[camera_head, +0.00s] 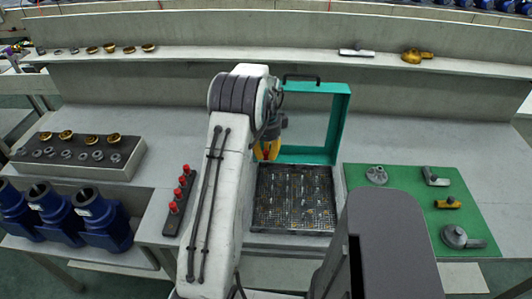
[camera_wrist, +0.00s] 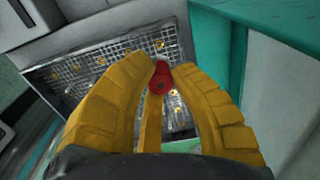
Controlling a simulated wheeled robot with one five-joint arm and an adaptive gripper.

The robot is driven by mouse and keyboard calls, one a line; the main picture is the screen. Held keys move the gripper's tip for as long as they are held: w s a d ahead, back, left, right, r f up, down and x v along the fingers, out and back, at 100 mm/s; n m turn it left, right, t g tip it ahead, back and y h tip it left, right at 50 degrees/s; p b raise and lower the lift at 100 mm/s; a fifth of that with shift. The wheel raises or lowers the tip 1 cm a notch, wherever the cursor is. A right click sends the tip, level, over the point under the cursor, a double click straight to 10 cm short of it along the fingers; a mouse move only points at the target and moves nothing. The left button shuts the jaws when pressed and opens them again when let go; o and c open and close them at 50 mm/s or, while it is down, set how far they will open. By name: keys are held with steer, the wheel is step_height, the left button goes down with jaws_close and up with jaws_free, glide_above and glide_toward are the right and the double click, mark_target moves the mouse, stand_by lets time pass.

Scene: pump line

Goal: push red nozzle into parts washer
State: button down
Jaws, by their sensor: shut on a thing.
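The red nozzle (camera_wrist: 160,82) is between the yellow fingertips of my gripper (camera_wrist: 161,72) in the wrist view. My gripper is shut on it. The parts washer has a teal raised frame (camera_head: 342,120) and a dark mesh basket (camera_head: 325,222) with several small upright pegs. The gripper is at the back left of the basket. In the wrist view the mesh basket (camera_wrist: 80,72) lies beyond the nozzle; I cannot tell whether they touch.
A dark rack (camera_head: 168,227) with several red pieces stands left of my arm. A block (camera_head: 60,172) with brass and grey parts and several blue pump bodies (camera_head: 105,225) are farther left. A green mat (camera_head: 405,180) with metal parts lies at right. A shelf (camera_head: 250,55) runs behind.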

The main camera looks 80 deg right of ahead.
mark_target(266, 175)
steer(key=shift+f+b, duration=1.9)
steer(key=shift+f, duration=1)
steer(key=shift+f, duration=0.25)
steer(key=shift+a+f+b, duration=0.15)
steer(key=shift+f+b, duration=0.15)
steer(key=shift+b, duration=0.05)
steer(key=shift+r, duration=0.2)
stand_by(0.6)
steer(key=c, duration=1.5)
jaws_free()
steer(key=shift+o, duration=0.4)
steer(key=o, duration=0.6)
steer(key=shift+c, duration=0.2)
steer(key=shift+r, duration=0.2)
